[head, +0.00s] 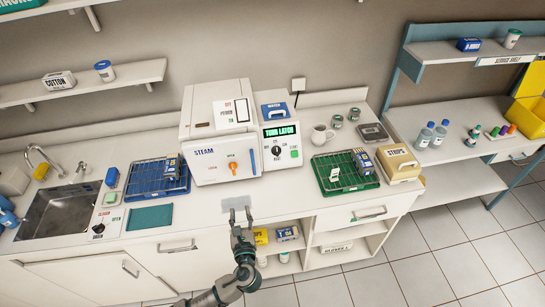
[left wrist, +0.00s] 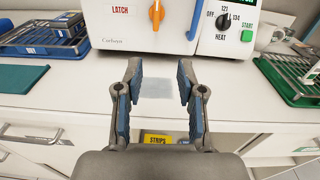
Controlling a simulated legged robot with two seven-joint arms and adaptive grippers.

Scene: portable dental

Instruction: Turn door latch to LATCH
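The white steam steriliser (head: 220,135) stands on the counter with its door closed. Its orange door latch (head: 233,167) is on the lower front of the door; in the left wrist view the orange latch handle (left wrist: 159,14) points roughly up and down, with the word LATCH to its left. The green display (head: 280,131) reads "TURN LATCH". My left gripper (head: 239,211) is below and in front of the door, at the counter's front edge. In the left wrist view its two fingers (left wrist: 158,90) are spread wide with nothing between them. My right gripper is not in view.
A blue wire rack (head: 150,187) stands left of the steriliser and a green wire rack (head: 338,186) right of it. A grey pad (head: 236,203) lies on the counter before the door. The sink (head: 58,212) is at the left. The counter directly before the door is otherwise clear.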

